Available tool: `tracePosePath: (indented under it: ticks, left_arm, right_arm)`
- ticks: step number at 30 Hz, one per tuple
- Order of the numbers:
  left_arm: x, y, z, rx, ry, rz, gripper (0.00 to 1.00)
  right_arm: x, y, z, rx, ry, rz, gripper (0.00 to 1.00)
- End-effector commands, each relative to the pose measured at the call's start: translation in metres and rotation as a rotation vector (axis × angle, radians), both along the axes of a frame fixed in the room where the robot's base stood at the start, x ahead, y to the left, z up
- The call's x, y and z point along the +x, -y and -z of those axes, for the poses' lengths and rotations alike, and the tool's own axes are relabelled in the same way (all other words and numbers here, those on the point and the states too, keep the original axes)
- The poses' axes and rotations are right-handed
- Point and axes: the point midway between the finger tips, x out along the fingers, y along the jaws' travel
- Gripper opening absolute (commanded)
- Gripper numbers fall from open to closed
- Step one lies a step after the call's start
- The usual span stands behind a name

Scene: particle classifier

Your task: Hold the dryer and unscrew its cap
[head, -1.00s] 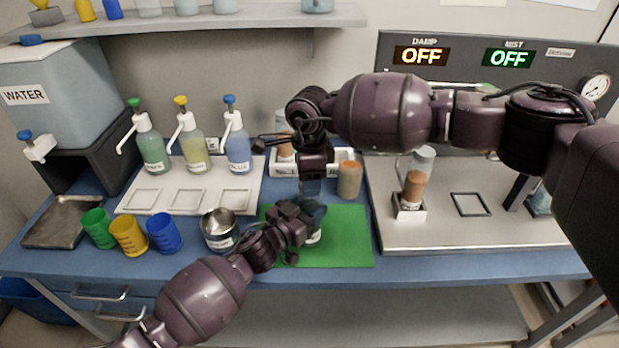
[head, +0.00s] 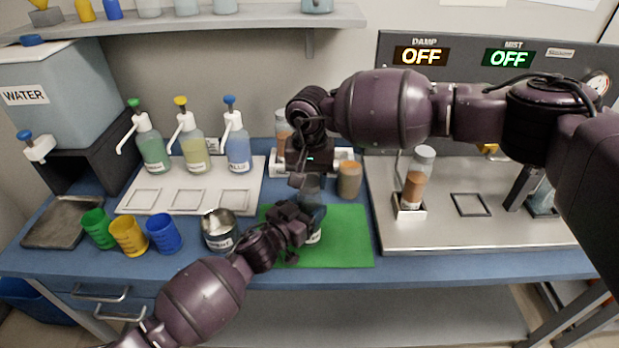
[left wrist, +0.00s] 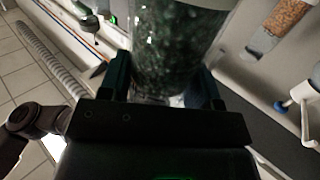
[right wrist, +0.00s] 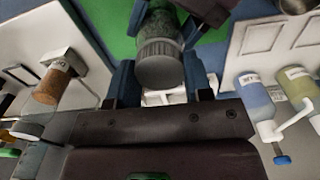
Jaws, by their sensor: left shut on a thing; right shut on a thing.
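The dryer, a clear jar of dark green granules (left wrist: 175,40), stands over the green mat (head: 345,245). Its lower part with a white label (head: 315,237) shows in the head view. My left gripper (head: 300,222) is shut around the jar's side; its fingers flank the jar in the left wrist view (left wrist: 165,82). My right gripper (head: 310,180) comes down from above and is shut on the grey ribbed cap (right wrist: 160,62), which lies between its fingers in the right wrist view (right wrist: 160,78). The cap is in line with the jar; whether its thread is loose cannot be told.
A metal cup (head: 219,232) stands close left of my left gripper. Green, yellow and blue cups (head: 128,236) are farther left. A white tray (head: 190,198) with pump bottles lies behind. A cork-colored-topped jar (head: 349,180) is close right of my right gripper. The mat's right side is clear.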

Motion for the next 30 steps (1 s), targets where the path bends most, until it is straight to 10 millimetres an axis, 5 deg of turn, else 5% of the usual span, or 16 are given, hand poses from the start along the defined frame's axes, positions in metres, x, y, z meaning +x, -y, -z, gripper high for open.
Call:
tracePosePath:
  ticks: [30]
  left_arm:
    - [-0.0002,0.0001,0.0004,0.0,-0.001,0.0,0.0]
  right_arm:
    - [0.0004,0.0001,-0.0075,0.0,0.001,-0.04,0.18]
